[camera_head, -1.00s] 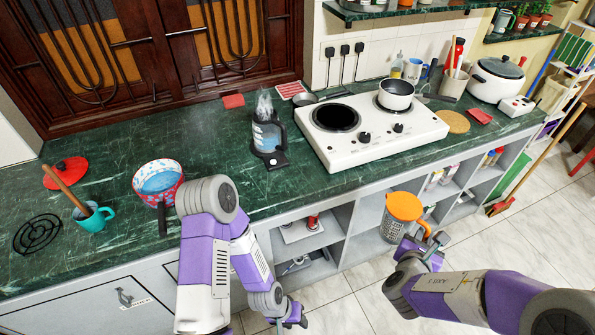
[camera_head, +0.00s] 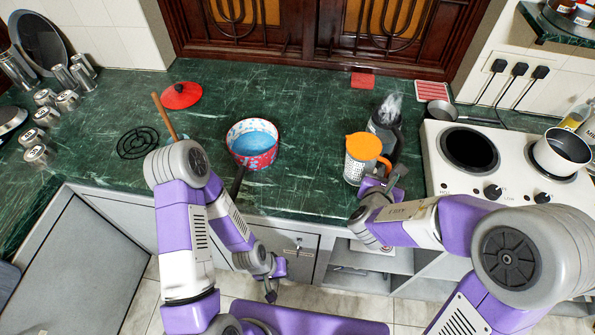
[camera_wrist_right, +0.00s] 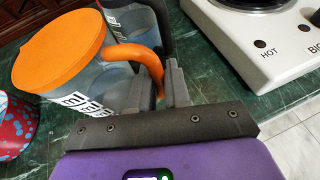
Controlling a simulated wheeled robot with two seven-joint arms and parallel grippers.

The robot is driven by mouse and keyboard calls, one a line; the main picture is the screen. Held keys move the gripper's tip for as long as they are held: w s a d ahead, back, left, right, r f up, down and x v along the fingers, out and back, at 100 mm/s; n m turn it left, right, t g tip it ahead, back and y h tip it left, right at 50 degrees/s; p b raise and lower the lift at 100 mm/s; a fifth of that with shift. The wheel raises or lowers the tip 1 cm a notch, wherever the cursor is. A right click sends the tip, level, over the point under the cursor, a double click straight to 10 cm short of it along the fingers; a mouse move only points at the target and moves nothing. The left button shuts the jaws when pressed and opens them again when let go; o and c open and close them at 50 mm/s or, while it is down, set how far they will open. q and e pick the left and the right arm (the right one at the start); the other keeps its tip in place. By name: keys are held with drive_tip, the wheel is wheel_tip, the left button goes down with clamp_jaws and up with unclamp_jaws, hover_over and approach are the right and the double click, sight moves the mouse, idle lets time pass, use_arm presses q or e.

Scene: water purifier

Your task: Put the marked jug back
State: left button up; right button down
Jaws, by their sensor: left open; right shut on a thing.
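I cannot tell whether the jug's base touches the counter. In the wrist view the jug (camera_wrist_right: 75,80) partly covers the kettle (camera_wrist_right: 135,18). My left gripper (camera_head: 272,282) is open and empty, low in front of the cabinets.
A patterned pan (camera_head: 262,160) with blue contents stands left of the jug on the green counter (camera_head: 310,110). The white stove (camera_head: 470,190) is to the right, with a pot (camera_head: 562,152). A red lid (camera_head: 181,95) and black trivet (camera_head: 137,142) lie further left. Counter between pan and jug is clear.

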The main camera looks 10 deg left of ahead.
drive_tip(key=w+a+r+n+y, duration=0.15)
drive_tip(key=a+r, duration=0.25)
drive_tip(key=a, duration=0.8)
drive_tip(key=shift+s+a+f+b, duration=0.1)
drive_tip(key=shift+f+b, duration=0.85)
drive_tip(key=shift+f, duration=1.65)
drive_tip(key=shift+a+f+b, duration=0.1)
drive_tip(key=shift+f+b, duration=0.85)
drive_tip(key=shift+f, duration=1.65)
drive_tip(key=shift+r, duration=0.1)
drive_tip(key=c, duration=1.1)
unclamp_jaws()
